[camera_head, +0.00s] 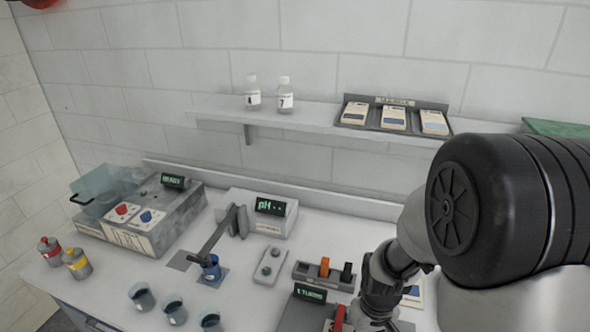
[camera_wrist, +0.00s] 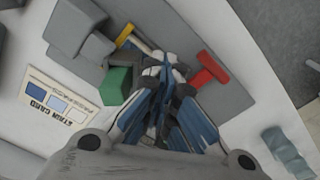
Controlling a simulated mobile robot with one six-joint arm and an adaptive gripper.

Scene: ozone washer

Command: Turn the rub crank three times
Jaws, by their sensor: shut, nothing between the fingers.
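A red T-shaped handle (camera_wrist: 210,72), which may be the rub crank, shows just right of my gripper (camera_wrist: 168,68) in the wrist view. My gripper is shut and empty, its fingertips over the grey apparatus (camera_wrist: 85,50). Whether the fingers touch the red handle is unclear. In the head view a red part (camera_head: 339,318) shows at the bottom edge, left of my gripper (camera_head: 372,318), beside a small display (camera_head: 310,293). My gripper and the picture edge hide most of this apparatus.
A green block (camera_wrist: 117,86) and a yellow-tipped bar (camera_wrist: 127,34) lie left of the fingers. A stain card (camera_wrist: 60,103) lies further left. The pH meter (camera_head: 265,215), a holder with orange and black pieces (camera_head: 325,273) and several blue cups (camera_head: 142,297) stand on the bench.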

